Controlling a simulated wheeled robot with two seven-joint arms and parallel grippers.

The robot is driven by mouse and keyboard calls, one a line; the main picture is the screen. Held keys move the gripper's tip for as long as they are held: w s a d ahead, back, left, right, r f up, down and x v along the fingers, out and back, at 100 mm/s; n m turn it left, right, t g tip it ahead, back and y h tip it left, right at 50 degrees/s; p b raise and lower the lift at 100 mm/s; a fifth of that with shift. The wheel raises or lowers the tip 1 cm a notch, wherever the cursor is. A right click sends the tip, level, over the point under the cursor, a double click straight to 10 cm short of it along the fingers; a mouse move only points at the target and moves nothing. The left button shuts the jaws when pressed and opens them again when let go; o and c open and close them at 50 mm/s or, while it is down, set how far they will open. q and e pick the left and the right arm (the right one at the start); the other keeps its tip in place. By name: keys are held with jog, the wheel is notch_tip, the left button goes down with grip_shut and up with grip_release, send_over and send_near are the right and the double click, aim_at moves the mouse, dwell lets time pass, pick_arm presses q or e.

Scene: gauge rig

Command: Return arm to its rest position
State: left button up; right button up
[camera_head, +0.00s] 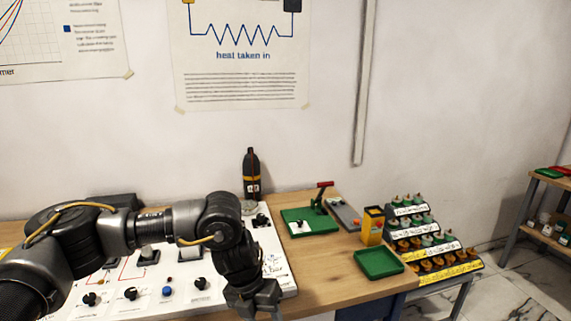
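My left arm comes in from the left and reaches across the white panel (179,296). Its wrist bends downward near the panel's right part. My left gripper (262,312) points down at the bottom edge of the view, over the panel's front right corner. Its fingertips are cut off or too dark to show whether it is open or holds anything. My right arm and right gripper do not show.
The wooden table (322,264) also holds a dark bottle-shaped object (251,175), a green board with a red lever (309,220), a yellow device (372,226) and an empty-looking green tray (379,263). A tiered rack (430,240) stands at right. Bare wood lies before the green board.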

pick_arm(q)
jog(key=s+d+n+t+h, duration=0.2)
jog(key=s+d+n+h, duration=0.25)
jog(key=d, duration=0.45)
jog(key=s+d+n+t+h, duration=0.1)
jog(key=s+d+n+h, duration=0.4)
jog(key=d, duration=0.3)
jog(key=a+f+n+t+y, duration=0.3)
jog(key=a+f+n, duration=0.1)
jog(key=a+n, duration=0.5)
jog(key=a+f+n+t+y, duration=0.3)
jog(key=a+f+n, duration=0.2)
jog(key=a+n, duration=0.4)
jog(key=s+a+f+n+g+y, duration=0.3)
jog(key=s+a+f+n, duration=0.2)
jog(key=s+a, duration=0.4)
jog(key=s+a+f+n+g+y, duration=0.3)
jog(key=s+a+f+n, duration=0.25)
jog(key=s+a, duration=0.4)
notch_tip(320, 180, down, 28)
jog(key=s+m, duration=0.1)
jog(key=s, duration=0.1)
jog(key=s+a+f+g, duration=0.2)
jog(key=s+a+f, duration=0.1)
jog(key=s+f, duration=1)
jog(key=shift+s, duration=1.05)
